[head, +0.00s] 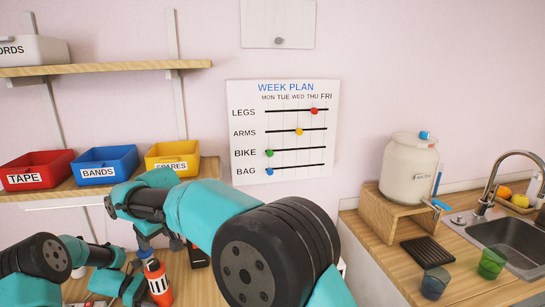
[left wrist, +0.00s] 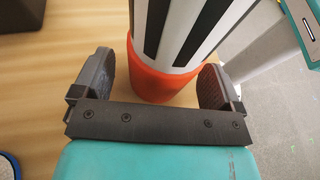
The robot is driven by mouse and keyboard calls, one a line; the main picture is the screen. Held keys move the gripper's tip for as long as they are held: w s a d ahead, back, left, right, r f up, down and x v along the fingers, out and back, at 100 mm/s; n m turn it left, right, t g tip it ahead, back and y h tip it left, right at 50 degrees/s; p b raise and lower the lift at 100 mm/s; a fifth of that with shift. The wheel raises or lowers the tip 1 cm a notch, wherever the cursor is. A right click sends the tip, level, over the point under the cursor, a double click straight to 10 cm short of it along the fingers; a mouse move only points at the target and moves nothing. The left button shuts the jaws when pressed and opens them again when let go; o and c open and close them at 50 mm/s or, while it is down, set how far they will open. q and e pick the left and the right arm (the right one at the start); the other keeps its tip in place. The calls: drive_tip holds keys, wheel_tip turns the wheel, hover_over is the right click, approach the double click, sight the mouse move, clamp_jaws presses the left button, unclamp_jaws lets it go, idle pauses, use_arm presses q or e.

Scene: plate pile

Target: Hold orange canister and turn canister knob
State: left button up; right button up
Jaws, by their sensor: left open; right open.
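The orange canister (head: 164,298) stands upright on the table at the lower left of the head view, with a black-and-white striped label. The left wrist view shows its orange base (left wrist: 160,88) and striped side between my left gripper's fingers (left wrist: 157,70). That gripper is open, one finger on each side; a small gap shows at the left finger, and the right finger is very near. In the head view my right gripper (head: 146,249) points down just above the canister's top and is open. The knob is small there and partly hidden, so contact cannot be told.
My right arm covers much of the table. Red (head: 38,170), blue (head: 105,164) and yellow (head: 172,157) bins stand on the shelf behind. A water jar (head: 409,172), cups and a sink are on the right counter. A dark object (head: 198,257) lies right of the canister.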

use_arm(q)
drive_tip(key=v, duration=1.1)
drive_tip(key=shift+a+r, duration=0.1)
drive_tip(key=shift+a, duration=0.1)
